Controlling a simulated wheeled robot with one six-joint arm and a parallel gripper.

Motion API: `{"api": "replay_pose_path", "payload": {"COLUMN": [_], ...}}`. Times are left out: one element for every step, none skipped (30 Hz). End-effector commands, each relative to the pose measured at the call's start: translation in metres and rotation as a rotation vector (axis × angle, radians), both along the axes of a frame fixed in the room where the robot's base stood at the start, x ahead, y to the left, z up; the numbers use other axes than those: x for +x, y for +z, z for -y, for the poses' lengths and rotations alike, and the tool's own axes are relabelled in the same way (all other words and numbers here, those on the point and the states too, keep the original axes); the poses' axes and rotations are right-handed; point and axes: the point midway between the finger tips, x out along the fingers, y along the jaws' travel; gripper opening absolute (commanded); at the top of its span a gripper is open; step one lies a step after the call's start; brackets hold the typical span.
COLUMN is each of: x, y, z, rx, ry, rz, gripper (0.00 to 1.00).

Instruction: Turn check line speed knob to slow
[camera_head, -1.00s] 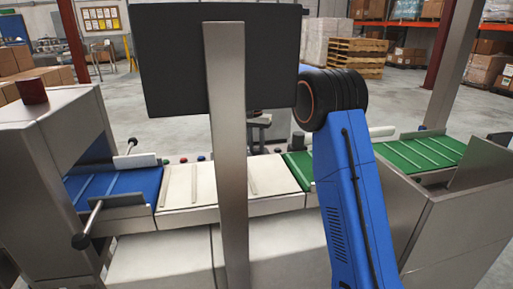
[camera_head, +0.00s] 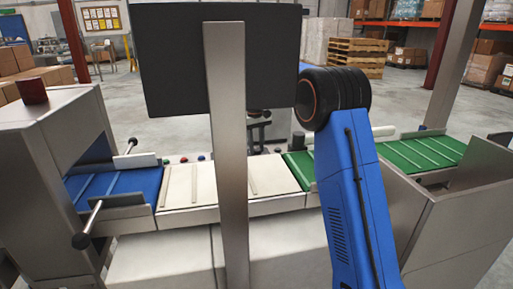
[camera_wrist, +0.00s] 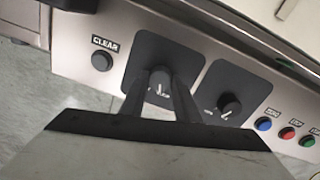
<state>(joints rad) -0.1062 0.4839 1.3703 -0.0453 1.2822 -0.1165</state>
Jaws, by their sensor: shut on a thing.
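In the wrist view, a panel carries two dark round knobs on dark square plates. My gripper (camera_wrist: 159,92) has its two dark fingers on either side of the left knob (camera_wrist: 160,80) and is shut on it. The knob has a white pointer line; the marking beside it is too small to read, so I cannot tell which knob sets the line speed. The right knob (camera_wrist: 229,104) stands free, just right of my fingers. In the head view, the panel faces are not visible and my gripper cannot be made out clearly.
A CLEAR button (camera_wrist: 102,61) is left of the knobs; blue (camera_wrist: 263,124), red (camera_wrist: 287,133) and green (camera_wrist: 307,141) buttons are right. In the head view, a dark screen (camera_head: 170,60) and steel post (camera_head: 232,180) stand before the conveyor (camera_head: 180,190).

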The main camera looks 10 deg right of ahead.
Motion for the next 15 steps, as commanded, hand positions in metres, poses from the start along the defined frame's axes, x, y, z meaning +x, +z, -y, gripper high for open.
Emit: {"api": "replay_pose_path", "payload": {"x": [0.0003,0.0003,0.0002,0.0002,0.0002,0.0002,0.0002,0.0002,0.0002,0.0002,0.0002,0.0002,0.0002,0.0002,0.0002], "y": [0.001,0.001,0.001,0.001,0.001,0.001,0.001,0.001,0.001,0.001,0.001,0.001,0.001,0.001,0.001], "z": [0.0,0.0,0.0,0.0,0.0,0.0,0.0,0.0,0.0,0.0,0.0,0.0,0.0,0.0,0.0], "rx": [0.001,0.001,0.0,0.001,0.001,0.0,0.001,0.001,0.0,0.0,-0.001,0.0,-0.001,0.0,0.0], "ry": [0.02,0.032,0.047,0.057,0.066,0.076,0.083,0.089,0.094,0.098,0.101,0.104,0.106,0.107,0.108], "rz": [0.002,0.003,0.002,0.002,0.002,0.002,0.002,0.002,0.002,0.002,0.002,0.001,0.002,0.002,0.002], "gripper": [0.06,0.06,0.06,0.06,0.06,0.06,0.06,0.06,0.06,0.06,0.06,0.06,0.06,0.06,0.06]}}
